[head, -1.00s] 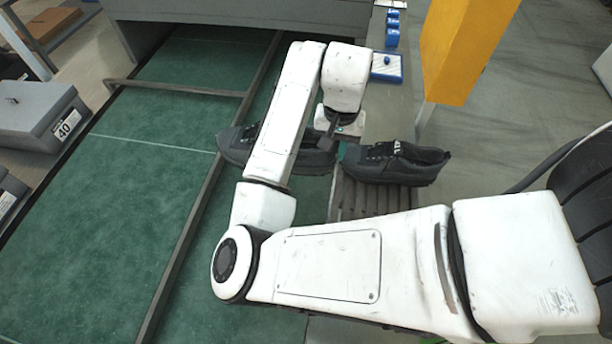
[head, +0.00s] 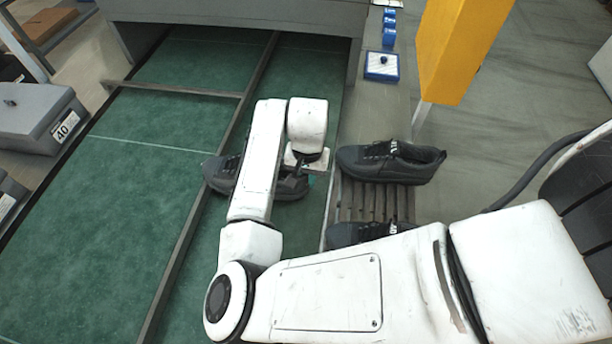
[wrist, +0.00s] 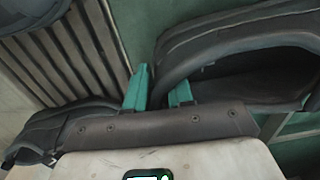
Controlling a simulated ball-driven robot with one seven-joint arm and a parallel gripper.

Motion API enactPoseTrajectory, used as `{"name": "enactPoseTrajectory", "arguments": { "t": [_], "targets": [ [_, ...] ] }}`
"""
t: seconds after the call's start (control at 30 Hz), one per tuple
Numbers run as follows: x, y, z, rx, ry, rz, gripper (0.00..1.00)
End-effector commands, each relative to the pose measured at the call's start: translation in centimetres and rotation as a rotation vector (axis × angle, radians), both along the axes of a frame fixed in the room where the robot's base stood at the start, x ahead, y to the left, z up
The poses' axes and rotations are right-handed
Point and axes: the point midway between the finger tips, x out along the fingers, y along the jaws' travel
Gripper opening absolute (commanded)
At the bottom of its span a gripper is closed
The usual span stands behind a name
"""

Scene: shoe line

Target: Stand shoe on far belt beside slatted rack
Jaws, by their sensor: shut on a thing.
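The black shoe (head: 222,172) is held over the green belt strip (head: 305,75) that runs beside the slatted rack (head: 345,205). Its toe reaches across the rail on the left. My gripper (head: 303,177) is at its right end, partly hidden by my arm. In the wrist view, the teal fingers of my gripper (wrist: 162,97) are at the near edge of the shoe's collar (wrist: 215,45), shut on it. I cannot tell whether the sole touches the belt. The rack also shows in the wrist view (wrist: 75,60), left of the fingers.
One dark shoe (head: 390,162) lies across the rack's far end. Another (head: 350,234) lies nearer, partly behind my arm. A rail (head: 190,215) divides the green belt. A yellow post (head: 450,50) and blue-edged tray (head: 381,66) stand beyond. Grey boxes (head: 40,115) line the left side.

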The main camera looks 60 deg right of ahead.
Motion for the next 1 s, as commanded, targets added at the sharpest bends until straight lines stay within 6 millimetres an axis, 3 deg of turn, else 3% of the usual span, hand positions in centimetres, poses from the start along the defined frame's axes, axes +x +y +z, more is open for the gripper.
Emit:
{"name": "enactPoseTrajectory", "arguments": {
  "t": [0.27, 0.3, 0.53, 0.8, 1.0],
  "targets": [
    [0.0, 0.0, -0.4, -0.001, -0.001, 0.001, 0.00],
    [0.0, 0.0, -0.3, 0.000, 0.000, 0.000, 0.26],
    [0.0, 0.0, -0.3, 0.000, 0.000, 0.000, 0.48],
    [0.0, 0.0, -0.1, 0.000, 0.000, 0.000, 0.48],
    [0.0, -0.1, 2.0, -0.002, -0.002, -0.001, 0.48]
  ]
}}
